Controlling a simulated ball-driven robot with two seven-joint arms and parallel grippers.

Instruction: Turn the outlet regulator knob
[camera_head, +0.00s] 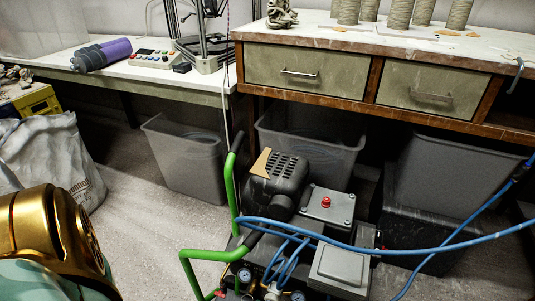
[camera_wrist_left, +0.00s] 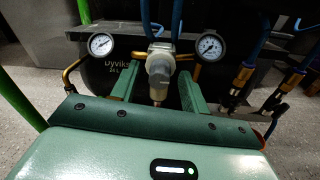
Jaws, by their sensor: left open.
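The regulator (camera_wrist_left: 159,47) is in the middle of the left wrist view, with a pale grey knob (camera_wrist_left: 158,68) pointing toward my wrist camera. A round pressure gauge (camera_wrist_left: 101,44) is on its left and another gauge (camera_wrist_left: 209,46) on its right. My left gripper (camera_wrist_left: 158,78) is open, with one green finger on each side of the knob. I cannot tell whether the fingers touch it. In the head view the compressor (camera_head: 286,181) stands on the floor at bottom centre, with the regulator area cut by the lower edge. My right gripper is not in view.
A green handle frame (camera_head: 205,254) rises at the compressor's left. Blue hoses (camera_head: 420,249) run across it to the right. A grey box with a red button (camera_head: 327,207) sits on it. Grey bins (camera_head: 190,155) stand under the benches. Brass fittings (camera_wrist_left: 243,76) hang right of the regulator.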

